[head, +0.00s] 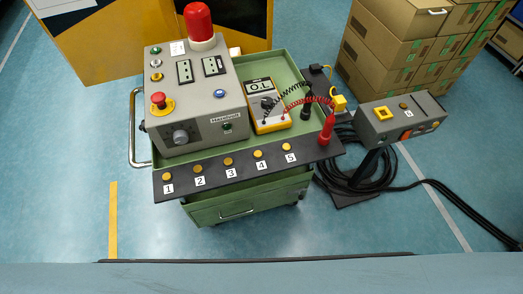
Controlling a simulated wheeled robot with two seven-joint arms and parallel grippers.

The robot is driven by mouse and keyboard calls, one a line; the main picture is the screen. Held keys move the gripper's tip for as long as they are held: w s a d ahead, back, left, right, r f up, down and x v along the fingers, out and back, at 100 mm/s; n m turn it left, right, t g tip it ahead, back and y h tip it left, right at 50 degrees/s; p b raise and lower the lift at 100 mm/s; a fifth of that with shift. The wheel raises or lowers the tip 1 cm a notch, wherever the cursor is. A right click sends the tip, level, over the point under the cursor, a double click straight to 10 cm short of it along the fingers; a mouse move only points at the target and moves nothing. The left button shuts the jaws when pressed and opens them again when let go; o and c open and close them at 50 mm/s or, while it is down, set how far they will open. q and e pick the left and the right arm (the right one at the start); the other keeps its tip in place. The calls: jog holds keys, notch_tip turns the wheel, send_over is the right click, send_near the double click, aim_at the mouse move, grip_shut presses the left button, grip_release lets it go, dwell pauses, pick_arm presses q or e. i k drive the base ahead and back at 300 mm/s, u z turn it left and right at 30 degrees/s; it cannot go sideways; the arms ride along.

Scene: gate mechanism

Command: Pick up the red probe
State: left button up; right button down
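The red probe (327,129) stands upright at the right end of the dark numbered strip on the green cart. Its coiled red lead runs to the yellow multimeter (267,105), whose display appears to read O.L. A black probe (306,107) stands just up and left of the red one, with a coiled black lead to the meter. Neither of my grippers is in view.
The strip (213,177) carries several yellow contacts labelled 1 to 5. A grey control box (195,98) with a red beacon (199,22) fills the cart's left side. A grey pedestal box (400,120) and black cables lie right. Cardboard boxes (400,45) stand behind.

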aim_at(325, 135)
jog(key=z, duration=0.05)
jog(key=k, duration=1.05)
jog(key=u, duration=0.8)
jog(key=i, duration=0.95)
jog(key=z, duration=0.5)
jog(key=i, duration=0.55)
jog(key=z, duration=0.5)
